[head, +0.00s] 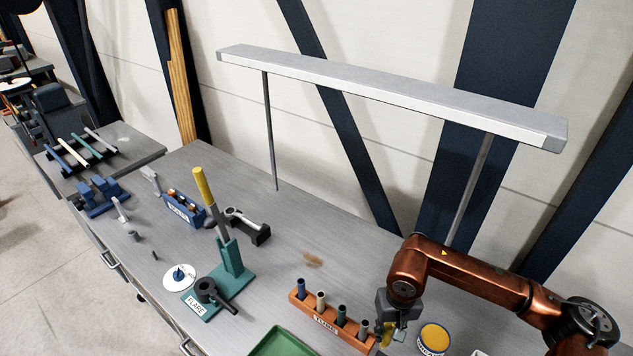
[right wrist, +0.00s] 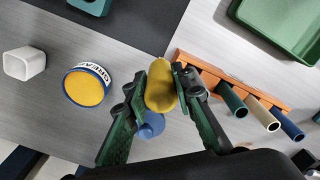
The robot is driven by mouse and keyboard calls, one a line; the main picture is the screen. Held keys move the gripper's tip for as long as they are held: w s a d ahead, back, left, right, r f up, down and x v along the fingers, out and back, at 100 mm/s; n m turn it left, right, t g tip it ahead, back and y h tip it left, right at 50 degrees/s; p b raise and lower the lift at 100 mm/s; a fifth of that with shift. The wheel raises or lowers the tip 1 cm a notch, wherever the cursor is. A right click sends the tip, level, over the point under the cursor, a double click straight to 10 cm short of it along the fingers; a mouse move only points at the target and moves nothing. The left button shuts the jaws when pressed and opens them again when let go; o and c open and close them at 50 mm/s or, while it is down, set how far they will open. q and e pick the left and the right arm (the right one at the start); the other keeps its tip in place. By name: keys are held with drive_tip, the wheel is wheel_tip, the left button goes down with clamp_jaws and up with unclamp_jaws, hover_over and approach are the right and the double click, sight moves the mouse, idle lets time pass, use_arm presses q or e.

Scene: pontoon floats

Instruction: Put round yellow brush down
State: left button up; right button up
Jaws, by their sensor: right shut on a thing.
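My right gripper (head: 393,325) is shut on the round yellow brush (right wrist: 160,85), low over the bench at the front right in the head view. In the right wrist view my right gripper (right wrist: 165,92) has its two fingers on either side of the rounded yellow body. A round blue part (right wrist: 150,125) shows beside the yellow body; I cannot tell whether it belongs to the brush. In the head view the brush (head: 386,335) is mostly hidden by the gripper. I cannot tell whether it touches the bench. My left gripper is not in view.
An orange rack (head: 300,303) with several tubes stands close left of my right gripper. A yellow-topped tin (head: 434,336) stands close right. A green tray (head: 283,344) lies at the front. A white cup (right wrist: 24,63) shows in the wrist view. A lamp frame (head: 390,92) spans the bench.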

drive_tip(key=shift+d+r+m+p, duration=0.1)
drive_tip(key=shift+d+m+p, duration=0.3)
drive_tip(key=shift+d, duration=0.1)
drive_tip(key=s+d+r+m+p, duration=0.25)
drive_tip(key=d+m+p, duration=0.35)
drive_tip(key=d, duration=0.7)
drive_tip(key=s+d+r+m+p, duration=0.2)
drive_tip(key=s+d+m+p, duration=0.25)
drive_tip(key=d+m, duration=0.65)
drive_tip(key=f+p, duration=0.1)
drive_tip(key=f, duration=0.2)
drive_tip(key=d+f+n, duration=0.1)
drive_tip(key=f, duration=0.3)
drive_tip(key=d+f+n+p, duration=0.1)
drive_tip(key=f, duration=0.2)
drive_tip(key=shift+w+f+p, duration=0.15)
drive_tip(key=shift+w+p, duration=0.15)
drive_tip(key=shift+p, duration=0.05)
drive_tip(key=shift+a, duration=0.1)
